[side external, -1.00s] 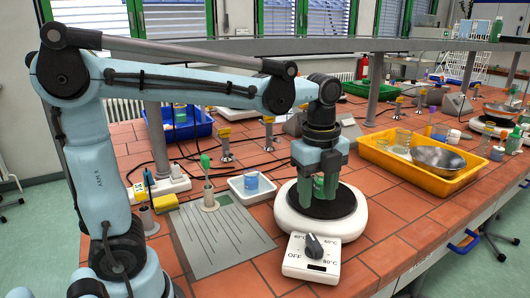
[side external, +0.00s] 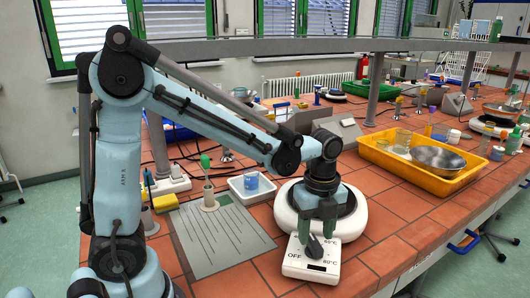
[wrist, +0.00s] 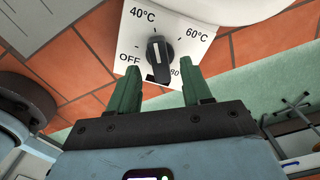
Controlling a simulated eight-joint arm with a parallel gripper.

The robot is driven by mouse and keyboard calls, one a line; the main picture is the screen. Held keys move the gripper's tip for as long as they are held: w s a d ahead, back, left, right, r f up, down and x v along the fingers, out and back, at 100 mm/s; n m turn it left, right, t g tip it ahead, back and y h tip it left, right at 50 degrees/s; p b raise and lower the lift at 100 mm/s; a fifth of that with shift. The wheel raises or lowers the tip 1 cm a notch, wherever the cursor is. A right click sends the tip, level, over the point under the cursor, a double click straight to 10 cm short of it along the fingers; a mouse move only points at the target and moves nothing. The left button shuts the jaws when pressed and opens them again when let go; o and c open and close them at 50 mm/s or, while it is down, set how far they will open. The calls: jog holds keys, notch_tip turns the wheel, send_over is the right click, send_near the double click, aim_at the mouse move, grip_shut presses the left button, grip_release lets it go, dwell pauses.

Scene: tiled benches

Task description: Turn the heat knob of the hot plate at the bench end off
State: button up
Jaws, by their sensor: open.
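Contact is not seen.
A grey grooved mat (side external: 220,243) lies left of the control box. A white tray with a blue-labelled cup (side external: 251,181) stands behind it. A yellow tray (side external: 383,158) with a metal bowl (side external: 437,159) is at right. A shelf (side external: 300,46) crosses behind.

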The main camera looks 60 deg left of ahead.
jog(key=shift+f, duration=1.05)
grip_shut()
